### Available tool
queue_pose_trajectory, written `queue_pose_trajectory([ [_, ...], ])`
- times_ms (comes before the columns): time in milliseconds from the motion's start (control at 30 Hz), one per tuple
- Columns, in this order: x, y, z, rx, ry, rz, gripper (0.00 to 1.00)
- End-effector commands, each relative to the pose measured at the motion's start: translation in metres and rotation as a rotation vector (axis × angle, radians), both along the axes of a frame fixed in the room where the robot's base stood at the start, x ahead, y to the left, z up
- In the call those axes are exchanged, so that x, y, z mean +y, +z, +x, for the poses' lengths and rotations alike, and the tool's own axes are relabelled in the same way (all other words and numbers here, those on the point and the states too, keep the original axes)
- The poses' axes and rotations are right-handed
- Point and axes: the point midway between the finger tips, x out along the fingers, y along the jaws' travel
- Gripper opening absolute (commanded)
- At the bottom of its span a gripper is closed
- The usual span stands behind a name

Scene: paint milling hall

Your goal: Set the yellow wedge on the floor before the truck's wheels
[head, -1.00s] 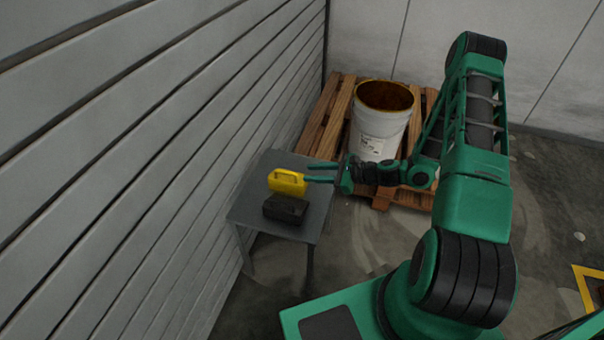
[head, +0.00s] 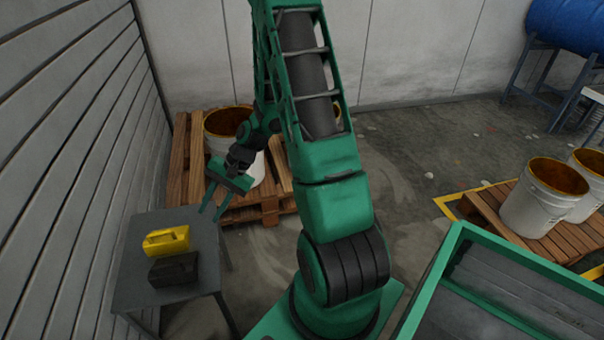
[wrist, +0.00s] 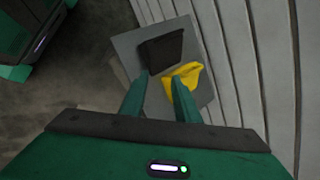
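The yellow wedge (head: 166,241) lies on a small grey table (head: 133,284) by the slatted wall. A black block of similar shape (head: 174,269) lies beside it on its near side. My gripper (head: 214,203) is open and empty, above the table's far right corner and apart from the wedge. In the wrist view the two fingers (wrist: 157,92) stand apart. The right finger overlaps part of the yellow wedge (wrist: 190,76), and the black block (wrist: 161,51) shows to its left. I see no truck or truck wheels in these views.
A wooden pallet (head: 178,180) with an open pail (head: 229,122) stands behind the table. Another pallet (head: 553,240) with white pails (head: 541,203) stands at right, with yellow floor lines. A blue drum (head: 570,25) is at far right. Floor between the pallets is clear.

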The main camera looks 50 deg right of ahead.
Motion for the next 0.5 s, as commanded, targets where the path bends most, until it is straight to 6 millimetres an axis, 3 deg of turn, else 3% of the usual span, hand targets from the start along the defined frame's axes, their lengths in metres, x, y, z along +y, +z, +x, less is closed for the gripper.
queue_pose_trajectory([
  [500,-0.069,0.12,-0.106,0.011,0.371,-0.459,0.29],
])
